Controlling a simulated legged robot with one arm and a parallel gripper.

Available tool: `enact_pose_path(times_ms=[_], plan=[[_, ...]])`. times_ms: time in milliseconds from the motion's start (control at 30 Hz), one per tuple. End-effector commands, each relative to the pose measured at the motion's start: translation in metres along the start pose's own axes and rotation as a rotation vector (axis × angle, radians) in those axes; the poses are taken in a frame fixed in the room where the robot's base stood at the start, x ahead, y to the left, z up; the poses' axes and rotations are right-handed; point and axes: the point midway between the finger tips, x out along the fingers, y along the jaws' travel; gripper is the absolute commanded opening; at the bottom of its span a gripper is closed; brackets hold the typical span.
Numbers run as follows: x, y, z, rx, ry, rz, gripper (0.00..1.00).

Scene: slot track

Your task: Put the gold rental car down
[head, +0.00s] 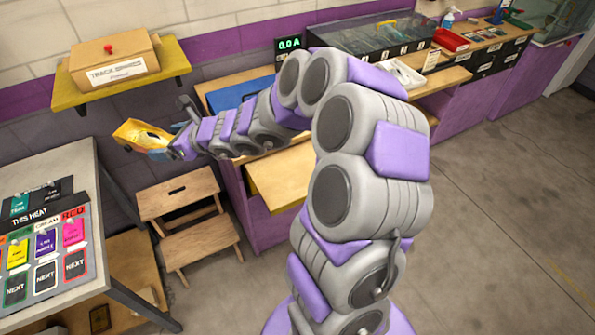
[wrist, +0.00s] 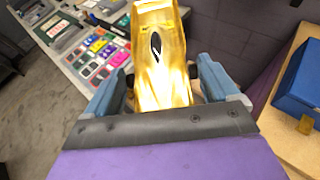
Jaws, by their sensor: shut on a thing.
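The gold rental car (head: 140,135) is in my gripper (head: 180,132), held in the air at the left of the head view. In the wrist view the gold car (wrist: 158,55) points away from me, with a dark cockpit oval on top. My gripper (wrist: 170,88) is shut on it, with one blue-grey finger on each side. The car's underside is hidden. In the head view the car is apart from the shelf, the step stool and the table around it.
A wooden shelf (head: 70,92) bears a "TRACK SPARES" box (head: 113,58). A wooden step stool (head: 180,196) stands below the car. A grey table (head: 85,165) with a "THIS HEAT" card board (head: 45,240) is at left. A blue case (head: 235,92) lies on the bench behind my arm.

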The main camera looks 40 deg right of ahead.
Motion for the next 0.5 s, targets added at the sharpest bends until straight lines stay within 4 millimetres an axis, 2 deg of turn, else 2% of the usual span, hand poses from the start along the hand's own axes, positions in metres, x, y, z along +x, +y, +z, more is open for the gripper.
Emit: enact_pose_path(times_ms=[500], plan=[[0.014,0.045,-0.095,-0.176,0.010,0.398,0.52]])
